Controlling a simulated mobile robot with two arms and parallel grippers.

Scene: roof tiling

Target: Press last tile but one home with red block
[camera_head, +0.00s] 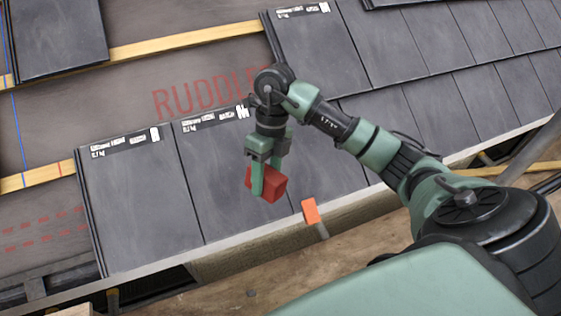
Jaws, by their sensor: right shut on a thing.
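My right gripper (264,176) is shut on the red block (274,189), with its fingers pointing down. It holds the block over the lower part of the bottom course of dark grey tiles, close to the eave edge. I cannot tell whether the block touches the tile beneath. The leftmost tile (140,210) of that course lies at its left end. The second tile from the left (210,172) lies beside it, its right part partly hidden by my gripper and the block. My left gripper is not in view.
An orange block-like piece (311,211) on a grey stem stands at the eave. More tiles (345,45) cover the upper right. Wooden battens (185,40) and bare underlay (70,105) with red lettering show at left. Brown boarding (290,265) lies below the eave.

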